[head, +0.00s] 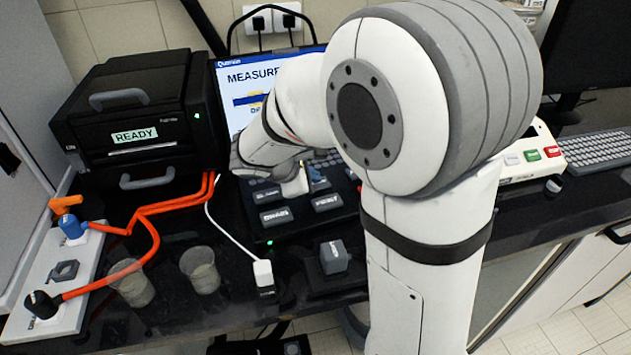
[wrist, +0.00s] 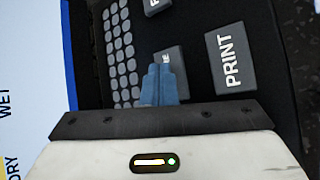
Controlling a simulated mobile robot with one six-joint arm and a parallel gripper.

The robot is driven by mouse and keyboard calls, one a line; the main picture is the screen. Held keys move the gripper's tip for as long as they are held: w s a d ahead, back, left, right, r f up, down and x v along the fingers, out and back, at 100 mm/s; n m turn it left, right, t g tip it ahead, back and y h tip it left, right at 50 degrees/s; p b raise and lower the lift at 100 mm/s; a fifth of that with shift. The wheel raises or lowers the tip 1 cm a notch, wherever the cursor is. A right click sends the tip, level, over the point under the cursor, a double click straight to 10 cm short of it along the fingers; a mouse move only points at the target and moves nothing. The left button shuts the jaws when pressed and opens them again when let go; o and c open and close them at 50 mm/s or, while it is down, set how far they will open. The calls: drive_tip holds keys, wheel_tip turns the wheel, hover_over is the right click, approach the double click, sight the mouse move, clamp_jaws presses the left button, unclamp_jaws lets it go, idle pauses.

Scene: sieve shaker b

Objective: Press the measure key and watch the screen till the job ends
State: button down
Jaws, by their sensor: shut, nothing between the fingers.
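The screen (head: 250,78) stands upright behind the keypad and shows a heading that starts "MEASURE"; my arm hides its right part. The dark keypad (head: 262,233) has several grey labelled keys. In the wrist view, a grey key (wrist: 172,57) with a label ending in "E" lies partly behind my fingertips; the rest of its label is hidden. The PRINT key (wrist: 233,62) is to its right. My gripper (wrist: 163,72), with blue fingers, is shut and empty, over or at the "E" key; I cannot tell whether it touches. In the head view my gripper (head: 318,175) is over the keypad.
A black unit (head: 140,115) showing READY stands left of the screen. Orange cables run from it to a white panel (head: 60,270) at left. Two clear cups (head: 200,270) stand on the dark bench. A beige device (head: 545,150) and keyboard (head: 595,148) are at right.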

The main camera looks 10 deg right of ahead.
drive_tip(key=shift+r+p, duration=0.6)
drive_tip(key=shift+r, duration=0.25)
wheel_tip(320, 180, up, 5)
drive_tip(key=p, duration=0.4)
idle(0.6)
drive_tip(key=s+d+m+g+y, duration=0.1)
drive_tip(key=s+m+y, duration=0.6)
drive_tip(key=s+m, duration=0.9)
drive_tip(key=s+r+g, duration=0.1)
drive_tip(key=s, duration=0.3)
drive_tip(key=shift+s+g, duration=0.3)
drive_tip(key=shift+g, duration=0.1)
